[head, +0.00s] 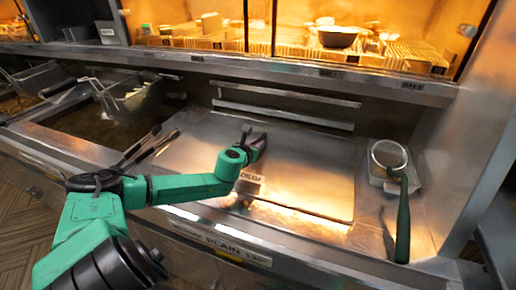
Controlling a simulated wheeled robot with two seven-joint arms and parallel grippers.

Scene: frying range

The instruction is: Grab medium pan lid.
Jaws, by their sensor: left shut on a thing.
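The medium pan lid (310,172) looks like the broad, flat stainless sheet lying over the middle of the range. My left gripper (248,136) reaches in from the left over the lid's left half. It is shut on a part of the lid, but the gripper and forearm hide what lies between the fingers. The lid looks flat on the range, and I cannot see a gap under it. My right gripper is not in view.
Left of the lid is an open fryer vat with a wire basket (130,95) and tongs (140,150) nearby. At right, a round strainer (389,154) with a green handle sits on a small tray. A lit shelf with a dark bowl (337,37) runs behind.

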